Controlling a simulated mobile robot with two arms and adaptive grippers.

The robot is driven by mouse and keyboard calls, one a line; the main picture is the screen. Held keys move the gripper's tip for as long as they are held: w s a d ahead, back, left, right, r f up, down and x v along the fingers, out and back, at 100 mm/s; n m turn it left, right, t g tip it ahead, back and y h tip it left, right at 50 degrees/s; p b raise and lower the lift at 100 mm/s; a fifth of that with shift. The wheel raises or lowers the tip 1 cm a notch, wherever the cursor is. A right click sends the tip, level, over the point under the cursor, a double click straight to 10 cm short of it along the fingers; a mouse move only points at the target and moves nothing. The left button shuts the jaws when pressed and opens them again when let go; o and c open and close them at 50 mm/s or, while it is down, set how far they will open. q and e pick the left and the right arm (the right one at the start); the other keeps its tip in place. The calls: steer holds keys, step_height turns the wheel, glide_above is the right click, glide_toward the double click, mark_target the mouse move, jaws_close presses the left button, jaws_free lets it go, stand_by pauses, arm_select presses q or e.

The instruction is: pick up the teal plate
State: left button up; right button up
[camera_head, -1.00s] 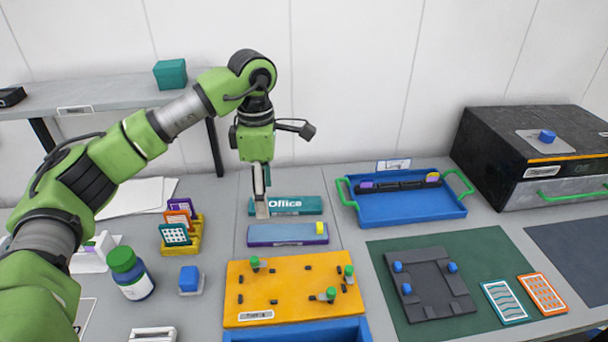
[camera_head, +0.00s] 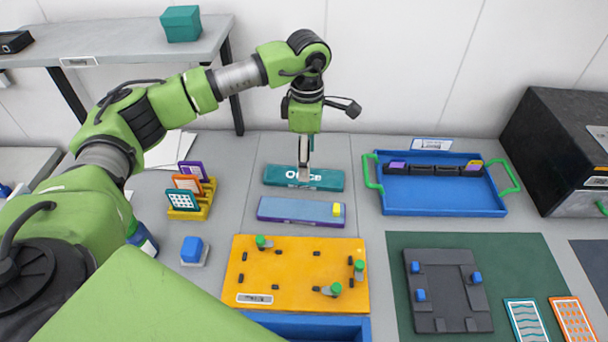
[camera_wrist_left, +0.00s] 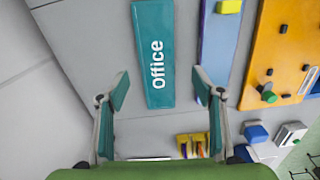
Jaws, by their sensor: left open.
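A long teal plate (camera_head: 275,175) with white "Office" lettering lies flat on the grey table, behind a blue-purple bar. It also shows in the left wrist view (camera_wrist_left: 154,25), running between my fingers. My left gripper (camera_head: 304,178) points down over the middle of this plate and hides part of its lettering. In the left wrist view my left gripper (camera_wrist_left: 160,90) is open, with one finger on each side of the plate and nothing held. Whether the fingertips touch the table is unclear. My right gripper is not in view.
The blue-purple bar (camera_head: 285,210) lies close in front of the plate. An orange board (camera_head: 300,285) with pegs is nearer. A blue tray (camera_head: 440,205) with green handles stands right. A yellow rack (camera_head: 190,212) holding cards stands left.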

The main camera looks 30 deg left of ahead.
arm_select(q)
steer(key=shift+d+f, duration=0.1)
steer(key=shift+f, duration=0.45)
steer(key=f, duration=0.1)
steer(key=f+p, duration=0.1)
steer(key=f, duration=0.1)
steer(key=f+p, duration=0.1)
steer(key=shift+w+d+f, duration=0.1)
steer(key=shift+w+f, duration=0.2)
steer(key=shift+w, duration=0.05)
steer(key=c, duration=1.4)
steer(key=shift+r, duration=0.2)
steer(key=shift+c, duration=0.2)
